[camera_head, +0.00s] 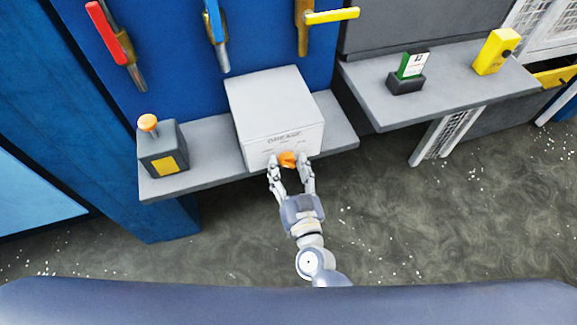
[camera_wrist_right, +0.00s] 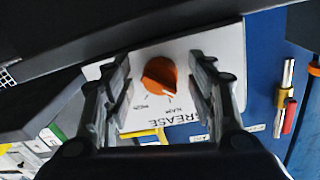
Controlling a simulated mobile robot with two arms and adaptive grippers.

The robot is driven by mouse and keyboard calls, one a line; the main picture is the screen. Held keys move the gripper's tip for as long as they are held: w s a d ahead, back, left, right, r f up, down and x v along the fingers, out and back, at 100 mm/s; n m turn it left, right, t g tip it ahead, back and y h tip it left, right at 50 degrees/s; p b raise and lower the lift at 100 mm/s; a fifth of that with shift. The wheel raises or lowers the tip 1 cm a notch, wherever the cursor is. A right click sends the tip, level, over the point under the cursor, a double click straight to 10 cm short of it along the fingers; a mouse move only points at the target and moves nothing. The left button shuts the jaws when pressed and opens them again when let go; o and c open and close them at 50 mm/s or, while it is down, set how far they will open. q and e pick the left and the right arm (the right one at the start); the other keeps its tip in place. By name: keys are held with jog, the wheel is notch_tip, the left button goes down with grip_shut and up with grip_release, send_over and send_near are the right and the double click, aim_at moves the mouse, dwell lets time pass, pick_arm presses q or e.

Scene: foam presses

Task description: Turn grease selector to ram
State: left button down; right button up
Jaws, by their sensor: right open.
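The grease selector is an orange knob (camera_head: 288,157) on the front of a white box (camera_head: 277,98) marked GREASE. In the right wrist view the knob (camera_wrist_right: 159,75) shows large, with a white mark at its edge and small labels too blurred to read surely. My right gripper (camera_head: 290,165) is open at the box front, one finger on each side of the knob. In the right wrist view the fingers (camera_wrist_right: 160,68) straddle the knob with visible gaps, so it looks apart from both. My left gripper is not in view.
The box stands on a grey shelf (camera_head: 205,180) beside a grey block with an orange button (camera_head: 148,122). Red (camera_head: 108,32), blue (camera_head: 214,22) and yellow (camera_head: 332,16) handles are on the blue wall above. A second shelf (camera_head: 440,98) at right holds a green-and-white card and a yellow box.

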jog(key=shift+c, duration=0.6)
jog(key=c, duration=0.9)
jog(key=shift+m, duration=0.3)
jog(key=m+p, duration=0.1)
jog(key=m, duration=0.6)
jog(key=shift+a+r+m+g+p, duration=0.1)
jog(key=shift+r+m+g+p, duration=0.05)
jog(key=shift+m+g+p, duration=0.2)
jog(key=shift+m, duration=0.25)
jog(key=o, duration=1)
